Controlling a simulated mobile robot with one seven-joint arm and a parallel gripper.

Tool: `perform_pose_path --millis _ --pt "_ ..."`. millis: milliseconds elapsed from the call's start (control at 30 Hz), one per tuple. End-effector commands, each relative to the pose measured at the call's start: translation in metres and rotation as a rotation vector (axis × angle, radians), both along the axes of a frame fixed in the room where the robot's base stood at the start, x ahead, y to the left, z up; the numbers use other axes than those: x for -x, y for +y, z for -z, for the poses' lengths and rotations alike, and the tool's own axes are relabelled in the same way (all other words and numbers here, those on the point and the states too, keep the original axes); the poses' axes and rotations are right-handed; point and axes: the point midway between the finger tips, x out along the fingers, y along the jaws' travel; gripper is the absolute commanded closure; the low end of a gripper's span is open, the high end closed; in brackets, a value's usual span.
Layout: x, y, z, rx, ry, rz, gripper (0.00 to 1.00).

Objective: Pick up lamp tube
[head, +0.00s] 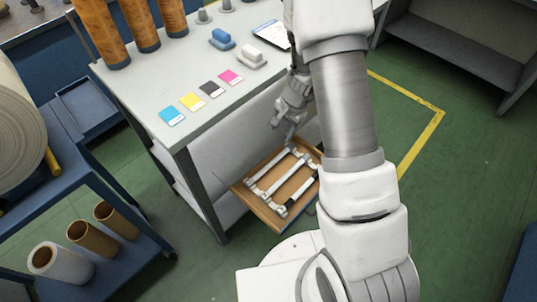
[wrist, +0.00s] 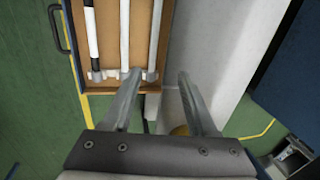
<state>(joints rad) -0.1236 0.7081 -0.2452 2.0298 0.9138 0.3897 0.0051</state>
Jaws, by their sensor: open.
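An open wooden drawer (head: 240,190) holds three slim tubes side by side. One tube (head: 301,192) is partly black, and it also shows in the wrist view (wrist: 92,40). The middle tube (wrist: 124,30) and the right tube (wrist: 154,30) look white in the wrist view. Which one is the lamp tube I cannot tell for sure. My gripper (wrist: 160,73) is open with nothing between its fingers. It is over the drawer's end, and its left finger overlaps the tube ends in the picture. In the head view my gripper (head: 288,122) is above the drawer, partly hidden by my arm.
A grey bench (head: 155,85) above the drawer carries colour cards, brown rolls and small blocks. A blue cart (head: 60,165) with a large roll and cardboard cores stands at left. Green floor (head: 415,200) with a yellow line is clear at right.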

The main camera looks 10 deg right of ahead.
Motion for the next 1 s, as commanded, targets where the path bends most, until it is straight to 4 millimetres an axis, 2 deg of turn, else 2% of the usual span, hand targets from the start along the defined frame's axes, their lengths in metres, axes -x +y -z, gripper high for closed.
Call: perform_pose_path --millis 33,267,600,700,1000 --pt "0.001 -0.002 0.015 0.007 0.011 0.015 0.42" --pt "-0.001 -0.005 0.047 0.019 0.023 0.039 0.42" --pt "-0.012 0.003 0.119 0.018 0.022 0.038 0.42" --pt "-0.015 0.005 0.136 0.018 0.023 0.039 0.42" --pt "-0.019 0.007 0.153 0.017 0.021 0.038 0.42"
